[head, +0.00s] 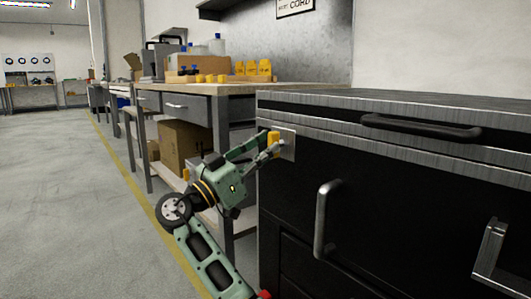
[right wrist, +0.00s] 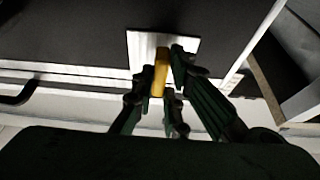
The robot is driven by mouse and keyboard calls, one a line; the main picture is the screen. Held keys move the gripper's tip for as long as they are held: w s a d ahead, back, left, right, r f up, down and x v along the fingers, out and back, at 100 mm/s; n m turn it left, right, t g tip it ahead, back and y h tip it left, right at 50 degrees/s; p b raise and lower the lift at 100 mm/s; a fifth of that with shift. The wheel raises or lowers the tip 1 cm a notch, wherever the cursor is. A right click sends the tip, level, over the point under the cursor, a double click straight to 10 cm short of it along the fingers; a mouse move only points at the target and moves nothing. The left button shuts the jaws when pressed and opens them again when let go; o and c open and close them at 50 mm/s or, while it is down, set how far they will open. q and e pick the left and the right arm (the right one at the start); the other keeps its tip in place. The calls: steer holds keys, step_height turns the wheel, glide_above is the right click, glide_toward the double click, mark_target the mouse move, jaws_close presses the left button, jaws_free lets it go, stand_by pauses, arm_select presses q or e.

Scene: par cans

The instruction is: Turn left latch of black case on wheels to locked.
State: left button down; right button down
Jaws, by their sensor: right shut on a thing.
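The black case (head: 400,190) with metal edge strips fills the right of the head view. Its left latch (head: 274,138) is a yellow handle on a pale metal plate (head: 289,146) near the case's upper left corner. My right gripper (head: 271,145) reaches up to it from the lower left, with its fingers closed around the yellow handle. In the right wrist view, the yellow latch (right wrist: 160,78) stands between the two fingertips, in front of the pale plate (right wrist: 178,42). The fingers cover part of the latch. My left gripper is not in view.
A dark bar handle (head: 420,128) runs along the case's upper front. Metal handles (head: 323,220) stick out lower down. A workbench (head: 215,92) with yellow bottles and boxes stands behind, left of the case. The grey floor (head: 70,200) at left is clear.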

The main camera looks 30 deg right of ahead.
steer(key=c, duration=1.8)
jaws_free()
steer(key=shift+o, duration=0.2)
steer(key=v, duration=1.2)
